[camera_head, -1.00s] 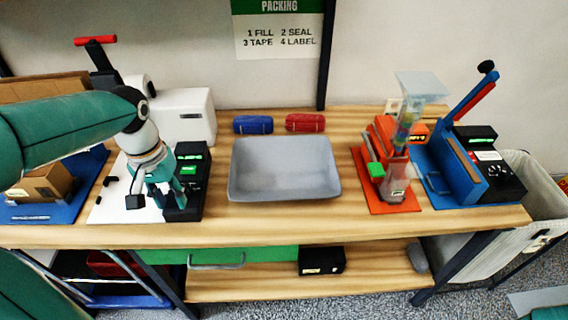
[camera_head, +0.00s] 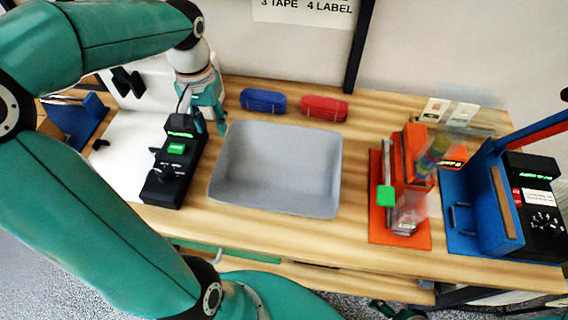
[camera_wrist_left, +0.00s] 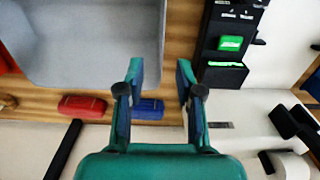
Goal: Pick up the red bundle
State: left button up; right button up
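The red bundle (camera_head: 324,108) lies on the wooden bench behind the grey tray, right of a similar blue bundle (camera_head: 263,101). My left gripper (camera_head: 211,128) points down between the black device and the tray, left of both bundles. It is open and empty. In the left wrist view, the open fingers (camera_wrist_left: 160,68) are spread, with the red bundle (camera_wrist_left: 82,106) to their left and apart from them. The blue bundle (camera_wrist_left: 149,110) shows between and behind the fingers, partly covered. A dark and teal piece at the bottom edge of the head view seems to be my right gripper, mostly cut off.
The grey tray (camera_head: 332,165) looks empty. A black device (camera_head: 158,180) with green displays stands left of it. An orange stand (camera_head: 410,238) and a blue fixture (camera_head: 478,215) stand at the right. A dark post (camera_head: 358,45) rises behind the red bundle.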

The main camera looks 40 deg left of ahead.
pick_arm(q)
send_over(224, 166)
notch_tip(224, 166, down, 10)
jog(key=shift+w, duration=0.1)
jog(key=f, duration=0.3)
jog(key=f+p, duration=0.1)
jog(key=shift+a+f, duration=0.25)
jog(key=shift+f, duration=0.4)
jog(key=shift+f+b, duration=0.25)
jog(key=shift+b, duration=0.1)
dwell(0.3)
grip_shut()
